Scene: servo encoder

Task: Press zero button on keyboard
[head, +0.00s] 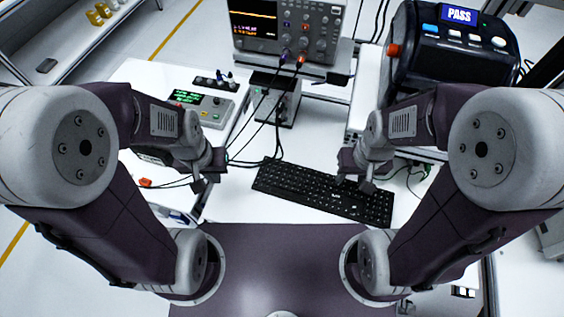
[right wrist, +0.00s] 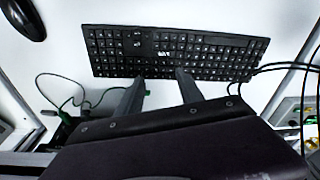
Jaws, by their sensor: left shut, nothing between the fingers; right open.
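The black keyboard (head: 290,187) lies on the white table in front of me, slightly tilted in the head view. It also spans the upper part of the right wrist view (right wrist: 205,54). Its key labels are too small to read, so I cannot pick out the zero button. My right gripper (head: 354,183) is over the right part of the keyboard. In the right wrist view its two fingers (right wrist: 159,78) are apart and empty, with tips at the keyboard's lower edge; contact is unclear. My left gripper (head: 198,184) is shut and empty, left of the keyboard.
A bench instrument with a display (head: 290,30) stands at the back, with cables running to a small box (head: 274,98). A device with a green screen (head: 205,102) is at left. A dark machine marked PASS (head: 455,45) stands at back right. White table is clear between left gripper and keyboard.

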